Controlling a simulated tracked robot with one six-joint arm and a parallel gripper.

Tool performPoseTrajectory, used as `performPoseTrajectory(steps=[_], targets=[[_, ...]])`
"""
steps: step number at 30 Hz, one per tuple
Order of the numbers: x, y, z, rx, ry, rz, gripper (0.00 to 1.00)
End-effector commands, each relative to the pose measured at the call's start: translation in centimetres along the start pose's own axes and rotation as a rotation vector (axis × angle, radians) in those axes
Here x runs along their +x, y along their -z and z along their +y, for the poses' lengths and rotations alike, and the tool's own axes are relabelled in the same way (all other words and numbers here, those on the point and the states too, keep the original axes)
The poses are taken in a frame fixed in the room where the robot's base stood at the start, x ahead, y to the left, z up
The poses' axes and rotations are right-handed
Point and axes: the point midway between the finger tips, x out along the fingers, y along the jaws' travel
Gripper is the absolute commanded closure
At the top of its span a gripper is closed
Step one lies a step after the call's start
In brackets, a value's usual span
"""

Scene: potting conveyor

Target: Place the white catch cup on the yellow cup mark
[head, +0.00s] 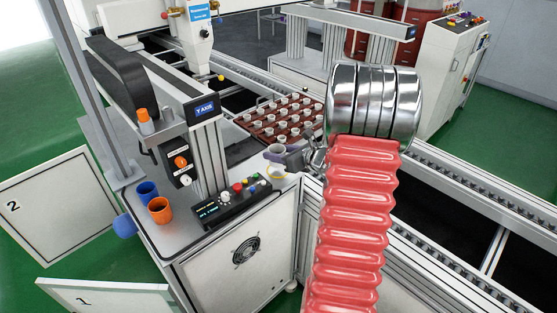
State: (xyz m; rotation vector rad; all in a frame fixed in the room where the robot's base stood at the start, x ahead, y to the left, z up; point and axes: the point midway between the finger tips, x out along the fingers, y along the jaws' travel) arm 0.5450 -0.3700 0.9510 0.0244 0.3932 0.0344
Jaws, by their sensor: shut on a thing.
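The white catch cup (276,150) is in the head view, above the right part of the grey worktop, with a purplish tint on its side. My gripper (289,155) is shut on the cup from its right side. The cup looks upright. The yellow cup mark (277,173) shows as a small pale and yellow round patch on the worktop just below the cup in the picture. The gap between cup and mark is hard to judge. My red ribbed arm cover and shiny metal wrist hide the area to the right.
A control box (226,204) with buttons stands left of the mark. A blue cup (147,191) and an orange cup (159,209) stand farther left. A brown tray (285,118) of small white pots lies behind on the conveyor. A machine column (207,150) rises left of the gripper.

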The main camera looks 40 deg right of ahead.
Motion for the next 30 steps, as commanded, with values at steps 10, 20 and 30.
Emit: performPoseTrajectory(steps=[10, 20, 30], targets=[[1.1, 2.9, -0.1, 0.001, 0.001, -0.001, 0.78], [1.2, 3.0, -0.2, 0.001, 0.002, 0.000, 0.55], [1.1, 3.0, -0.2, 0.001, 0.002, 0.000, 0.37]])
